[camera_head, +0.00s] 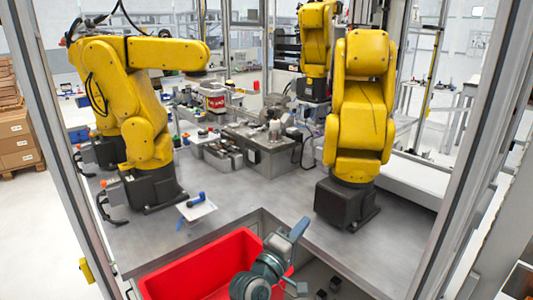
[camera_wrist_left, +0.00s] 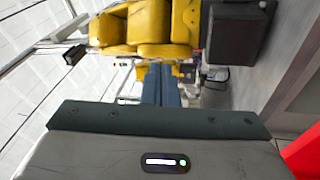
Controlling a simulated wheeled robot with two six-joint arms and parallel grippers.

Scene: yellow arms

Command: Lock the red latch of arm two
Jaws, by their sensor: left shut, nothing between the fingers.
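I cannot tell which one is arm two. A small red-orange part (camera_head: 103,183) with a black handle sits at the table's left edge, beside the front left arm's dark base (camera_head: 150,187). I cannot make out whether it is the latch or its position. My left gripper (camera_head: 300,229) is shut and empty, above the table's front edge. In the left wrist view its blue-grey fingers (camera_wrist_left: 161,84) point towards a yellow arm (camera_wrist_left: 150,25). My right gripper is out of view.
A red bin (camera_head: 200,276) sits at the front, below and left of my gripper. A white plate with a blue-handled part (camera_head: 195,201) lies near the left arm. A grey fixture block (camera_head: 265,150) stands mid-table. Metal posts frame both sides. The table's right front is clear.

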